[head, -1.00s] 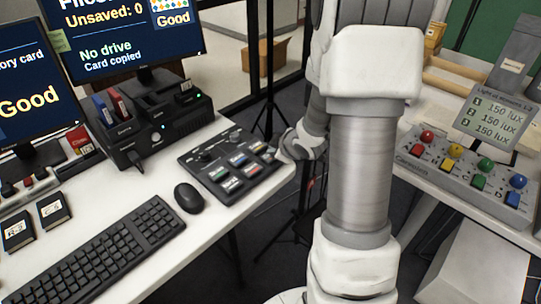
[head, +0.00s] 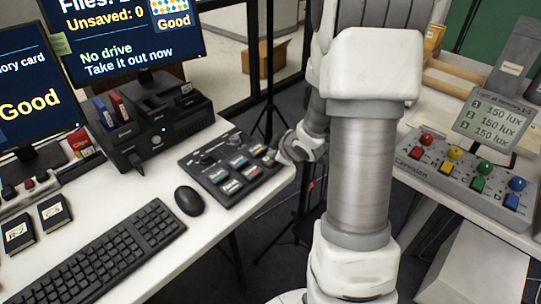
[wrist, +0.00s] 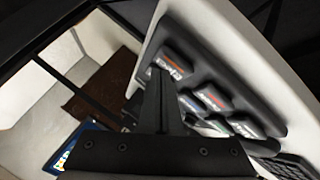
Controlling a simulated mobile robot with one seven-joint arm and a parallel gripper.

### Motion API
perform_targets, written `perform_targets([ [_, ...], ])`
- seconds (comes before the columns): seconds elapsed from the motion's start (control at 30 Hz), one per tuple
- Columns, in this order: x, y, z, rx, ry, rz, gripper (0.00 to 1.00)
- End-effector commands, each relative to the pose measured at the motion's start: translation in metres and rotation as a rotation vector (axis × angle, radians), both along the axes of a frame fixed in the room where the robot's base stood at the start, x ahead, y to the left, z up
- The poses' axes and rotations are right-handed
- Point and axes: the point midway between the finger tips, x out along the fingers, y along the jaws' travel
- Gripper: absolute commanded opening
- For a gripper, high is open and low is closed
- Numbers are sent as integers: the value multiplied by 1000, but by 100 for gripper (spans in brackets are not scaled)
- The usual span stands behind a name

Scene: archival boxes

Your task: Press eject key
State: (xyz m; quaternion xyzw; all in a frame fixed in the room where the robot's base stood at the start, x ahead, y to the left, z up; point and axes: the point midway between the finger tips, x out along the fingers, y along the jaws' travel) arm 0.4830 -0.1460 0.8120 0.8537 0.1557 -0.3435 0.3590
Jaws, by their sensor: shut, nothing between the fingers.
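A dark control panel (head: 208,177) with several coloured keys lies at the right end of the left desk. My gripper (head: 275,157) is at the panel's right end, by its far-right key. In the wrist view the shut, empty fingers (wrist: 158,80) reach to a dark key with a white and red label (wrist: 173,66). I cannot read the label or tell whether the fingertips touch the key. The left monitor's neighbour, the upper screen (head: 125,45), reads "No drive" and "Take it out now".
A black dock (head: 150,125) stands behind the panel. A mouse (head: 189,200) and keyboard (head: 95,255) lie in front and to the left. A lamp control box (head: 465,175) is on the right table. A tripod stands between the tables.

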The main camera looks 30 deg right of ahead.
Motion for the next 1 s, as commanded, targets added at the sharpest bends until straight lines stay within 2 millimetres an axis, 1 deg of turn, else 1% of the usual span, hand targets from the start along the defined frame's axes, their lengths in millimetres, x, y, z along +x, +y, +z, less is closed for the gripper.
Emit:
perform_targets([
  [0.03,0,0,6,0,0,0,0],
  [0.1,0,0,9,0,-1,0,0],
  [0.4,0,0,8,0,-1,0,0],
  [0.53,0,0,13,0,-3,0,0],
  [1.0,0,0,59,0,-2,-1,0],
])
